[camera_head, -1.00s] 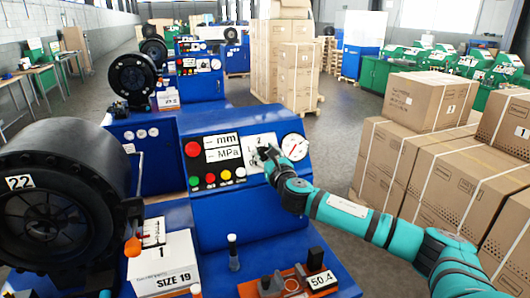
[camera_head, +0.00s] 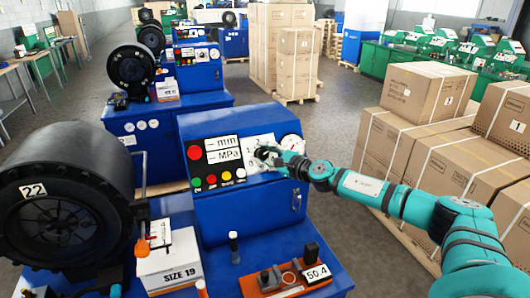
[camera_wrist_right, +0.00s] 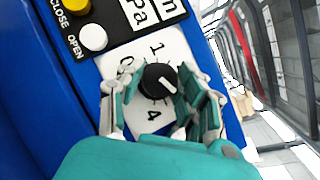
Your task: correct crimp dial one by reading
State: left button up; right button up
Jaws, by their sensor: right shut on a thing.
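The blue crimper's slanted panel (camera_head: 246,194) stands in the middle of the head view. It carries a white dial plate, and in the right wrist view this plate (camera_wrist_right: 143,119) shows the digits 0, 1 and 4. The black dial knob (camera_wrist_right: 158,81) has a white pointer line aimed to the lower right in that view. My right gripper (camera_head: 268,157) is at the dial, its fingers (camera_wrist_right: 160,92) closed around the knob from both sides. They hide part of the plate's marks. My left gripper is not in view.
A crimping head marked 22 (camera_head: 33,191), a SIZE 19 box (camera_head: 168,262) and an orange block with a 50.4 display (camera_head: 316,272) surround the panel's base. Stacked cartons (camera_head: 430,95) stand at right, near my right arm. Buttons (camera_head: 211,180) sit left of the dial.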

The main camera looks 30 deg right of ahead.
jog(key=shift+r+n, duration=0.15)
jog(key=shift+n, duration=0.55)
jog(key=shift+g+y, duration=0.3)
jog(key=o, duration=1.1)
jog(key=shift+o, duration=0.2)
jog(key=shift+s+d, duration=0.2)
jog(key=shift+s, duration=0.3)
jog(key=v, duration=1.1)
